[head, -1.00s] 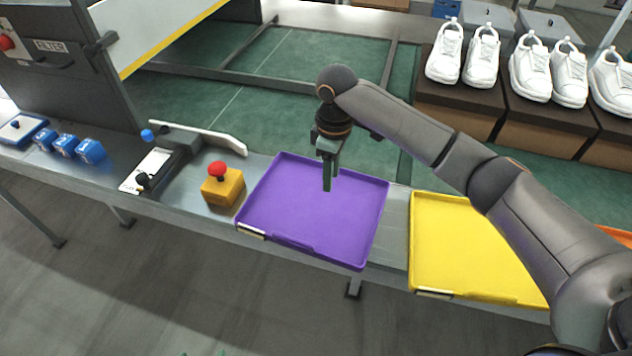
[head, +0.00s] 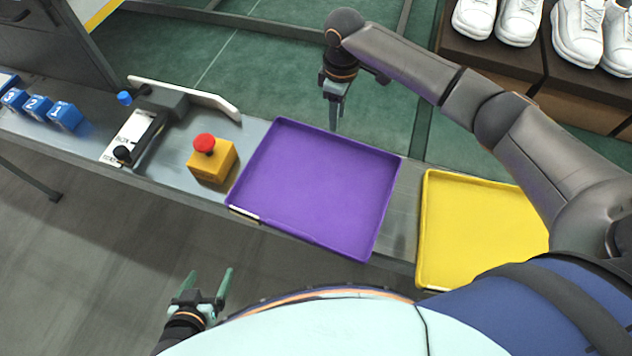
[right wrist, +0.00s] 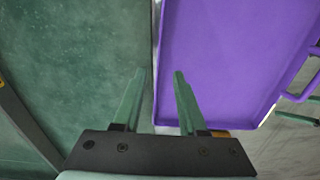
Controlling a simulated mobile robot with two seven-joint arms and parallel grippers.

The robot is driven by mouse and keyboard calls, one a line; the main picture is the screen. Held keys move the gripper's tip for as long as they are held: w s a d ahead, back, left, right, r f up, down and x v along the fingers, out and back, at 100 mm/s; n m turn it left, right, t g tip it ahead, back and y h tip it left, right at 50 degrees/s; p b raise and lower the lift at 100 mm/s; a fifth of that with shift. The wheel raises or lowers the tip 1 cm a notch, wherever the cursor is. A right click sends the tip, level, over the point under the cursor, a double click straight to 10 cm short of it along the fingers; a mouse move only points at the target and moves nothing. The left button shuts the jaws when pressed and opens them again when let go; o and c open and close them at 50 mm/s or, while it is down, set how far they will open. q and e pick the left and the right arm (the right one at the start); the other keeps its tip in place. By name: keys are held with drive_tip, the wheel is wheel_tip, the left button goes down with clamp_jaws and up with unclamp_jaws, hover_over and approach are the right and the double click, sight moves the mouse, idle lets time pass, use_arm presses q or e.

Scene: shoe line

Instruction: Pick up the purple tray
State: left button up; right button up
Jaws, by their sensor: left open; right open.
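The purple tray (head: 315,185) lies flat and empty on the grey bench, and it also shows in the right wrist view (right wrist: 225,60). My right gripper (head: 333,122) is open at the tray's far edge, pointing down. In the right wrist view, the tray's edge runs between the open fingers (right wrist: 160,76); I cannot tell if they touch it. My left gripper (head: 209,277) is open and empty, on the near side of the bench, in front of the tray's near left corner and apart from it.
A yellow box with a red button (head: 211,160) stands close left of the tray. A yellow tray (head: 470,228) lies to its right with a gap between. A lever panel (head: 140,132) and blue blocks (head: 40,107) are further left. White shoes (head: 580,30) stand at the back right.

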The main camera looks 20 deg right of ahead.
drive_tip(key=f, duration=0.6)
drive_tip(key=shift+d+f, duration=0.25)
drive_tip(key=shift+d, duration=0.05)
clamp_jaws()
idle(1.2)
